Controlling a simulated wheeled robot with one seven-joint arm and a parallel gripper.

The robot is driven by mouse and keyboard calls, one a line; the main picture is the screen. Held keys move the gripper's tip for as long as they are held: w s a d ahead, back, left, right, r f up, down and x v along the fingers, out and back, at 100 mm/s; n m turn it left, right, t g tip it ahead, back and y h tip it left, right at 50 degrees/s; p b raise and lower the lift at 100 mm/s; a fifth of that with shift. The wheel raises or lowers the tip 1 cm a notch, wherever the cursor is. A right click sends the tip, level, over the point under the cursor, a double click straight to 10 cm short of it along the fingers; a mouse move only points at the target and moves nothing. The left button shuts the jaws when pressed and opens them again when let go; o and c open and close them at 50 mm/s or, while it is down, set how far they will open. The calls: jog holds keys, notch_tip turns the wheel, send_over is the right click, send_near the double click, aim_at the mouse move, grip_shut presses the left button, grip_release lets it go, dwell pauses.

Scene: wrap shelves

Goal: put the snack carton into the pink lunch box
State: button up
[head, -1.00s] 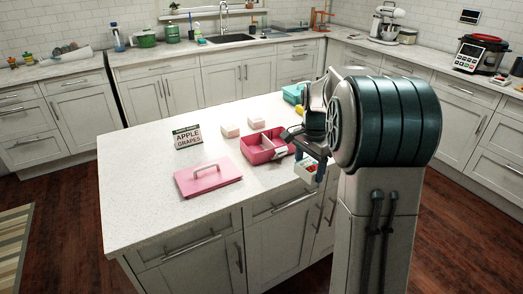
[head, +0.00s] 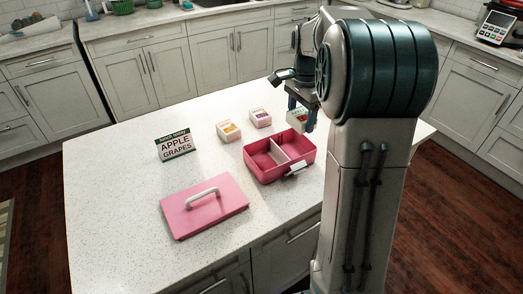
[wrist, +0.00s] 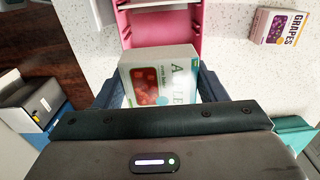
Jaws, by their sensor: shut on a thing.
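My gripper (head: 301,104) is shut on a white snack carton (head: 297,121) with a green edge and a red picture. In the wrist view the carton (wrist: 160,78) sits between my fingers, its partly covered label reading like APPLE. The pink lunch box (head: 264,172) is open on the counter, with a divider and two empty-looking compartments. The held carton is at the box's far right side, seemingly above the rim; the exact gap is unclear. In the wrist view the pink box (wrist: 124,30) lies just beyond the carton.
The pink lid (head: 204,208) with a pale handle lies left of the box. A sign (head: 175,145) reads APPLE GRAPES. An orange-yellow carton (head: 228,131) and a grapes carton (head: 260,118) stand behind the box.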

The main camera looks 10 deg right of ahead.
jog(key=shift+w+a+f, duration=0.1)
jog(key=shift+a+f, duration=0.05)
jog(key=shift+a, duration=0.2)
jog(key=p, duration=0.1)
send_over(264, 167)
notch_tip(264, 167, down, 6)
jog(key=shift+d+f, duration=0.1)
jog(key=shift+f, duration=2.2)
jog(key=shift+f, duration=0.15)
jog(key=o, duration=0.7)
jog(key=shift+a, duration=0.2)
